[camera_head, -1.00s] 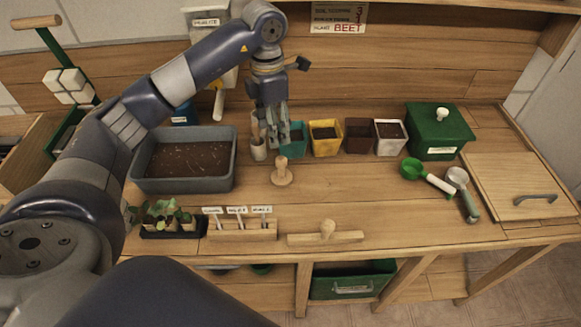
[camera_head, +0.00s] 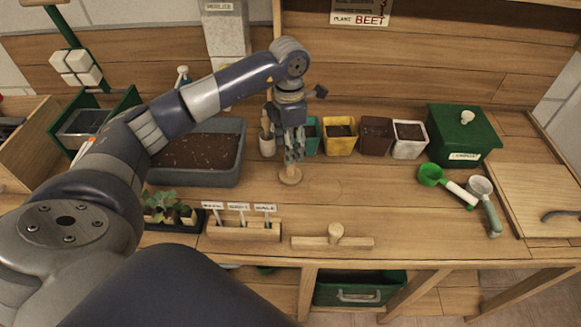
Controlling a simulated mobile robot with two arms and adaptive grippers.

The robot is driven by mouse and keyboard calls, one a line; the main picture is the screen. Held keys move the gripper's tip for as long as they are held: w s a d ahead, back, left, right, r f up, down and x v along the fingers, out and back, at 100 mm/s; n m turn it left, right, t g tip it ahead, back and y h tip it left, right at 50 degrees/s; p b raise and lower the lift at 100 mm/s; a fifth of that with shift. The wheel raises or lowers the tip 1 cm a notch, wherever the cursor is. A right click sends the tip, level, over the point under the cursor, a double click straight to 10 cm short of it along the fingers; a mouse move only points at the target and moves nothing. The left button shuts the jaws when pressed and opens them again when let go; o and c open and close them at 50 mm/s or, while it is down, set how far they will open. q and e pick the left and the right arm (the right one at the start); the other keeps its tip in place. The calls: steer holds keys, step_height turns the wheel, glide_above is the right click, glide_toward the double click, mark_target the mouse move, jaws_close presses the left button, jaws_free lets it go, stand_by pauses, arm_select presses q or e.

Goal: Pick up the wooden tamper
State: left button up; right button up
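The wooden tamper (camera_head: 290,177) stands upright on the bench, with its round base showing. My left gripper (camera_head: 294,156) points straight down right over it, and its fingers hide the tamper's handle. I cannot tell whether the fingers are apart around the handle or shut on it. The base appears to rest on the bench top. My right gripper is not in view.
Several pots stand behind, including a yellow pot (camera_head: 340,149). A wooden board with a knob (camera_head: 336,242) lies at the front edge. Bench right of the tamper is clear.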

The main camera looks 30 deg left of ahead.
mark_target(290, 166)
arm_select(q)
steer(key=f, duration=0.2)
steer(key=f+p, duration=0.1)
steer(key=shift+d+f, duration=0.2)
steer(key=shift+f, duration=0.15)
steer(key=shift+a+f, duration=0.1)
steer(key=shift+f, duration=0.35)
steer(key=shift+c, duration=0.2)
jaws_close()
steer(key=shift+r, duration=0.1)
